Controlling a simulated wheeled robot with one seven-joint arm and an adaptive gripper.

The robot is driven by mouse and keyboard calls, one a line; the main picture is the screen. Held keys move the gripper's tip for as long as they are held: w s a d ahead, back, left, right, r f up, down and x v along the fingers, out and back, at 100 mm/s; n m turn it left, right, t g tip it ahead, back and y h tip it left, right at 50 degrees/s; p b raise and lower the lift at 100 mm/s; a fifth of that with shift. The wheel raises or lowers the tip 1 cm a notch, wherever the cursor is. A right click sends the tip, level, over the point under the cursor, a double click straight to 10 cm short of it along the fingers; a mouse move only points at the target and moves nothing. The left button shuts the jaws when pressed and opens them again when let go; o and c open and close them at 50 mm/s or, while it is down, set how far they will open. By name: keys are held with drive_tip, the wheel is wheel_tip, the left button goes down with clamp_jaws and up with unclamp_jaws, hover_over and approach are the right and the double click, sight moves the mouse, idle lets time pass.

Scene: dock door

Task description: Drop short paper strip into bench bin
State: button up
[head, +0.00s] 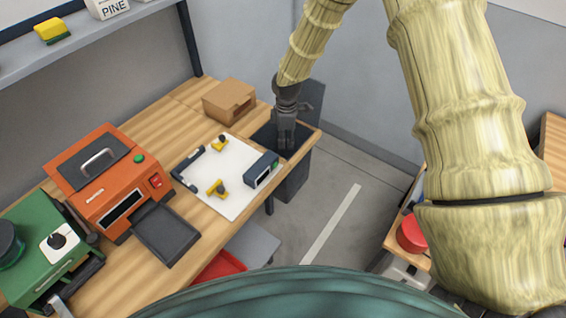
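The bench bin (294,179) is a dark grey bin at the far right end of the wooden bench, its dark opening framed by the bench's edge. My gripper (286,145) points down over this opening, with its fingers against the dark interior. The fingers are small and dark here, so I cannot tell whether they are open or shut. I cannot make out a short paper strip, in the fingers or in the bin.
A white board (233,184) with yellow clamps and a small dark device (262,170) lies beside the bin. A cardboard box (229,100) stands behind. An orange machine (105,182) and a green machine (45,245) occupy the bench's left. A shelf (85,38) runs above.

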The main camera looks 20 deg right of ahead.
drive_tip(key=shift+w, duration=0.1)
wheel_tip(320, 180, up, 12)
idle(0.8)
drive_tip(key=shift+f, duration=0.1)
